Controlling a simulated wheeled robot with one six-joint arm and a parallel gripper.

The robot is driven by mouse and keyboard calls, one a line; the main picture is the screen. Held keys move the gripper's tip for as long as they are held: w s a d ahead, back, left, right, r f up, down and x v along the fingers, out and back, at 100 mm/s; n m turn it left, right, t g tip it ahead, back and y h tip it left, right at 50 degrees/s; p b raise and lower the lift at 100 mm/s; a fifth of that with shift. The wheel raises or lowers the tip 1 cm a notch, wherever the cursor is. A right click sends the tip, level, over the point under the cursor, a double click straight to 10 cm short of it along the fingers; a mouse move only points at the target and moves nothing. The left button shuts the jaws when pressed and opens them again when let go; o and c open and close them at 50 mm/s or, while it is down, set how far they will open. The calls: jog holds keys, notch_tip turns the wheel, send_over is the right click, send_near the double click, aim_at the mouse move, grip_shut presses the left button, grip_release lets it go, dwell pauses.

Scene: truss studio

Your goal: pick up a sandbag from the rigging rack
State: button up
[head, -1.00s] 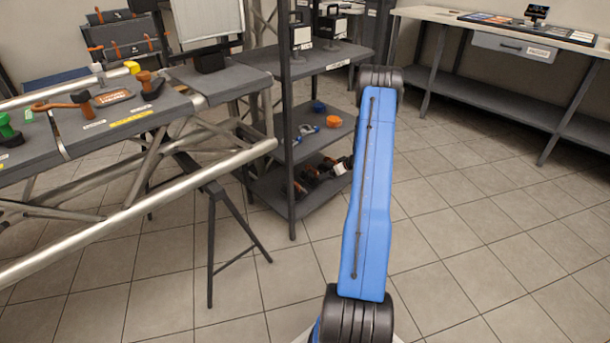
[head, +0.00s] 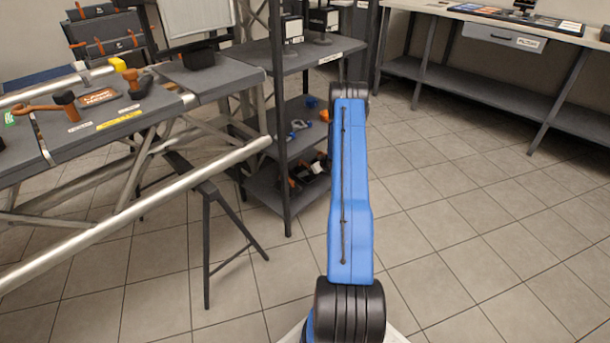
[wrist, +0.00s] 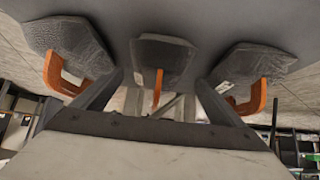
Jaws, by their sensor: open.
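The rigging rack (head: 282,150) stands left of my arm in the head view. Dark sandbags (head: 297,183) with orange handles lie on its lowest shelf, partly hidden by my arm. The wrist view shows three grey sandbags side by side: a left one (wrist: 68,42), a middle one (wrist: 163,58) and a right one (wrist: 250,62). Each has an orange handle. My gripper (wrist: 158,84) is open and empty, its fingers spread on either side of the middle sandbag's handle. I cannot tell how far its tips are from that bag. The gripper is hidden in the head view.
A truss bench (head: 105,120) with tools and a long tube is at left. Another workbench (head: 470,80) stands at back right. The right floor is clear.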

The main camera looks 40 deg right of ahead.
aim_at(305, 169)
jog(key=shift+x, duration=2.9)
jog(key=shift+w+d+r, duration=0.1)
jog(key=shift+r, duration=0.05)
jog(key=c, duration=1.9)
jog(key=shift+r, duration=0.1)
jog(key=shift+c, duration=1.3)
jog(key=shift+w+r, duration=0.1)
